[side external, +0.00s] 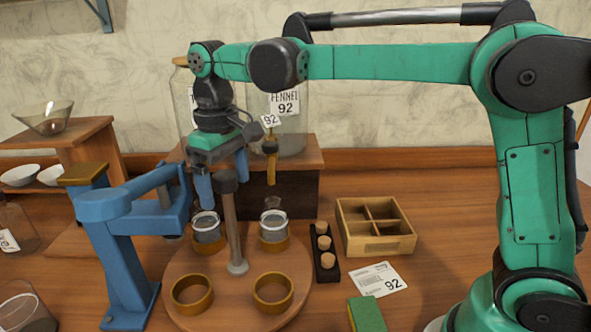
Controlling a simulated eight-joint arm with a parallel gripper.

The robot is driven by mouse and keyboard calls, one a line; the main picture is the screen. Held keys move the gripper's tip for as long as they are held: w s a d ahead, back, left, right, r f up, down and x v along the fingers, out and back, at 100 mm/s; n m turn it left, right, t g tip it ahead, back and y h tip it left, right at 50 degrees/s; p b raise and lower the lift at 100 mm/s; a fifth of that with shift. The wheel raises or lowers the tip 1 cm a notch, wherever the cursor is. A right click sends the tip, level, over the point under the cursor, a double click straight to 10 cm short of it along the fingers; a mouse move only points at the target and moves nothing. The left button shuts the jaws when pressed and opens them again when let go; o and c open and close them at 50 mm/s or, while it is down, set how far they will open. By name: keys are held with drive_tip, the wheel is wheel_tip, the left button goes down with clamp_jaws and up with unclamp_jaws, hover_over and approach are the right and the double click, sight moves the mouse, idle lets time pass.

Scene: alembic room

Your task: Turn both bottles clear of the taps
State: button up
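A round wooden turntable (236,300) carries several brass rings and a grey upright post (230,225) with a dark knob at its centre. Two clear bottles stand upright in the back rings: the left bottle (207,228) and the right bottle (273,227). The brass tap (270,165) of the fennel jar (285,120) hangs over the right bottle. The left tap is hidden behind my gripper. My gripper (223,192) points down with blue fingers spread, near the knob and left bottle's top. I cannot tell whether the knob is between the fingers. The front rings (192,294) are empty.
A blue stand with an arm (125,235) is close on the left. Right of the turntable are a black cork rack (327,272), a divided wooden box (378,244), a label card (377,280) and a green block (366,315). Free table lies further right.

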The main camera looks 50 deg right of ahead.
clamp_jaws()
drive_tip(key=m, duration=0.6)
drive_tip(key=shift+m, duration=0.5)
drive_tip(key=m, duration=0.4)
drive_tip(key=shift+m, duration=0.5)
